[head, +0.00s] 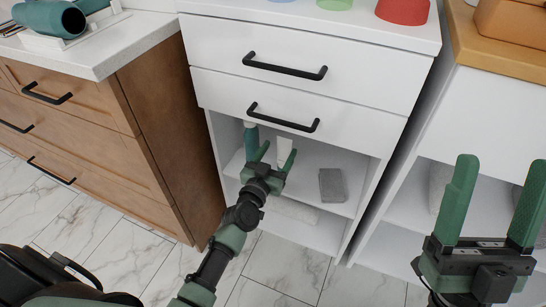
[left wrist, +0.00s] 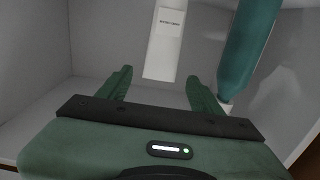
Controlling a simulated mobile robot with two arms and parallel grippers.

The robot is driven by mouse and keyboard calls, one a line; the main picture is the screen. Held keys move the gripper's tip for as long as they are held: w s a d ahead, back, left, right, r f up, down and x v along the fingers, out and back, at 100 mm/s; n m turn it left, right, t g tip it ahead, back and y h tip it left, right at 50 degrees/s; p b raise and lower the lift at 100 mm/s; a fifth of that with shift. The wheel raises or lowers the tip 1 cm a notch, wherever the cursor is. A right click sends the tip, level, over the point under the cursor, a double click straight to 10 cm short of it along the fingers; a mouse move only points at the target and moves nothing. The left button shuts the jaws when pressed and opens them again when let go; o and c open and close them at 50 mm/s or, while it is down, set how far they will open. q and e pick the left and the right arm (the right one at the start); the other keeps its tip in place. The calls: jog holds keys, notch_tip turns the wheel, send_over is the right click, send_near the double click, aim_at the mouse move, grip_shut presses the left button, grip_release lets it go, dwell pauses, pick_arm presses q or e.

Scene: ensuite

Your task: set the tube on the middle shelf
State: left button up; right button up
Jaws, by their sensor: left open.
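The white tube (head: 284,148) with small dark lettering stands on the shelf (head: 309,165) under the drawers. In the left wrist view the tube (left wrist: 164,42) appears between the fingers, with clear gaps on both sides. My left gripper (head: 273,153) is open and reaches into the compartment at the tube. Its fingers hide part of the tube in the head view. My right gripper (head: 502,163) is open and empty in the right foreground, away from the tube.
A teal bottle (head: 251,140) stands close beside the tube; it also shows in the left wrist view (left wrist: 248,48). A grey block (head: 332,185) is on the same shelf to the right. Drawers with black handles (head: 284,66) are above. A wooden cabinet (head: 160,120) stands left.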

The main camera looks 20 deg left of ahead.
pick_arm(q)
jog(key=s, duration=0.3)
jog(key=shift+s+p, duration=0.3)
jog(key=shift+s, duration=0.1)
pick_arm(e)
jog(key=w, duration=0.1)
jog(key=w+f+g, duration=0.2)
jog(key=shift+w+a+f+h, duration=0.1)
jog(key=shift+w+a+h, duration=0.15)
jog(key=shift+a+h, duration=0.05)
